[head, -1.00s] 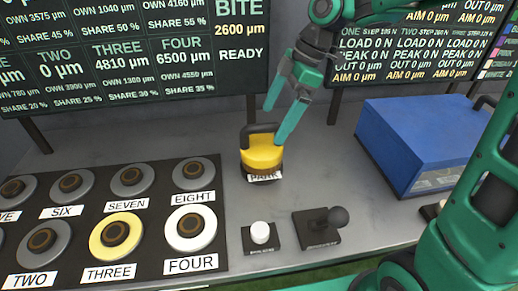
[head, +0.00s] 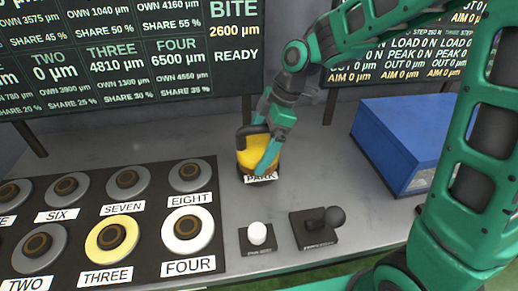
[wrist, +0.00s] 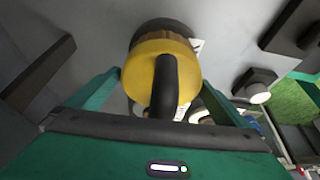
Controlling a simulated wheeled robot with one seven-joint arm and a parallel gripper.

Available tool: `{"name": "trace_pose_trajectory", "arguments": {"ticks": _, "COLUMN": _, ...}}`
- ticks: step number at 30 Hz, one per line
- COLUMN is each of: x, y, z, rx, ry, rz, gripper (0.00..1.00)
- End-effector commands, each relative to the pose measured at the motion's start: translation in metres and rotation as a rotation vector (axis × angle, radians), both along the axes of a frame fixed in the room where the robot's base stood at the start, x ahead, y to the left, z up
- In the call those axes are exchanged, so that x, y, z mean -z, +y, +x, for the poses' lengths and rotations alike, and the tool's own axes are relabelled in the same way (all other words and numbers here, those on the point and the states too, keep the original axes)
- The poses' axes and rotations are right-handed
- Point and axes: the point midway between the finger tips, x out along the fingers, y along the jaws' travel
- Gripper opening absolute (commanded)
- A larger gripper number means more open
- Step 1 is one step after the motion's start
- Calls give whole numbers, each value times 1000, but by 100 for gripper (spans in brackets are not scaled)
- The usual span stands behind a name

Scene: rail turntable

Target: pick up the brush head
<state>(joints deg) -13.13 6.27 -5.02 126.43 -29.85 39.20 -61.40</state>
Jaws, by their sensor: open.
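The brush head (head: 247,157) is a yellow round body with a dark handle and a brown underside. It stands at the place labelled PARK on the grey bench. In the wrist view its yellow top and black handle (wrist: 165,85) lie between my fingers, close ahead of the palm. My gripper (head: 262,150) is open, with its green fingers at the brush head. In the wrist view one finger shows on each side of the handle. Whether either finger touches it, I cannot tell.
A black board (head: 145,235) with labelled round pads lies at the left. A white knob (head: 257,233) and a black ball-topped lever (head: 333,217) stand at the front. A blue box (head: 400,145) is at the right. Screens stand behind.

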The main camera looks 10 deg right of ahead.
Motion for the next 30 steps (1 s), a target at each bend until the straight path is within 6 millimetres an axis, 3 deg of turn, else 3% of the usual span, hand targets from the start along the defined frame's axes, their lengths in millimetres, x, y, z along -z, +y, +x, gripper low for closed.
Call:
{"name": "trace_pose_trajectory", "arguments": {"ticks": 4, "x": 0, "y": 0, "z": 0, "rx": 0, "ry": 0, "rz": 0, "gripper": 98}}
{"name": "trace_pose_trajectory", "arguments": {"ticks": 12, "x": 0, "y": 0, "z": 0, "rx": 0, "ry": 0, "rz": 0, "gripper": 33}}
{"name": "trace_pose_trajectory", "arguments": {"ticks": 13, "x": -1, "y": 0, "z": 1, "rx": 0, "ry": -2, "rz": 1, "gripper": 29}}
{"name": "trace_pose_trajectory", "arguments": {"ticks": 23, "x": -5, "y": 0, "z": 1, "rx": 0, "ry": -2, "rz": 2, "gripper": 29}}
{"name": "trace_pose_trajectory", "arguments": {"ticks": 30, "x": -28, "y": 0, "z": 1, "rx": 0, "ry": -4, "rz": 2, "gripper": 29}}
